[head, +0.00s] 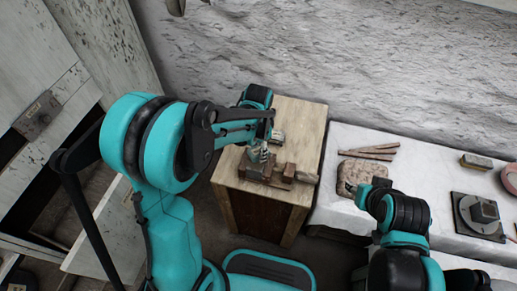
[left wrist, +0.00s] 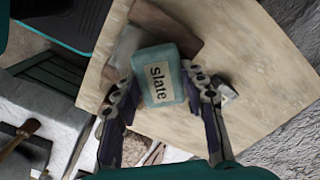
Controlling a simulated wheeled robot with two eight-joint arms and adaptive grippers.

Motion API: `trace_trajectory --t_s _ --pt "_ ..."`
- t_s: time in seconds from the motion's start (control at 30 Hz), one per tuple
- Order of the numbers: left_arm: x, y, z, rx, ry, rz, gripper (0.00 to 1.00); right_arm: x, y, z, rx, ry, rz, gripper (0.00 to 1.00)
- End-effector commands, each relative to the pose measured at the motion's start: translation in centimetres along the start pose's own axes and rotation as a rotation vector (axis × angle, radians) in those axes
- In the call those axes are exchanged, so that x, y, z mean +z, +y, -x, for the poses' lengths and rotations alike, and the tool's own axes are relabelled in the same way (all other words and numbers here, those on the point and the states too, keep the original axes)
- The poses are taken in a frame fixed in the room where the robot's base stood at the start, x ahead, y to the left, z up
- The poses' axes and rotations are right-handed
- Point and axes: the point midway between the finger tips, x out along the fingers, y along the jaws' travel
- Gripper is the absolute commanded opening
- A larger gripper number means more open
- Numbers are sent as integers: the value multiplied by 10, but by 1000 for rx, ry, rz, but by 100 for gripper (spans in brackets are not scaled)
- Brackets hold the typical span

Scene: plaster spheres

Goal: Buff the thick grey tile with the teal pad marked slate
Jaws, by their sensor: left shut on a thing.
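The teal pad (left wrist: 178,61) with a pale label reading "slate" is between the two fingers of my left gripper (left wrist: 160,88) in the left wrist view, and the gripper is shut on it. In the head view my left gripper (head: 259,153) is over the wooden stand, with the pad small and mostly hidden. A light grey block (left wrist: 124,47), probably the thick grey tile, lies beside and partly behind the pad, next to brown wooden pieces. I cannot tell whether pad and block touch. My right arm reaches over the white table at the right; its fingers are not clear.
The wooden stand (head: 306,118) has bare top at its far side. Brown blocks (head: 287,173) sit near its front, and a small grey piece (head: 279,137) lies behind.

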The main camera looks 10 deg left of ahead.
Motion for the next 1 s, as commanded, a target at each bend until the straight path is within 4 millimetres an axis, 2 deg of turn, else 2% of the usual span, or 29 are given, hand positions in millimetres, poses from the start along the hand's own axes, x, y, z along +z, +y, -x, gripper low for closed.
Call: trace_trajectory --t_s 0.4,0.87,1.0 --pt "-1 0 -6 0 0 0 10 3 0 -4 0 0 0 40" --pt "-20 0 -7 0 0 -1 10 4 0 -6 0 0 0 40" --pt "-20 0 -7 0 0 0 10 4 0 -6 0 0 0 40"
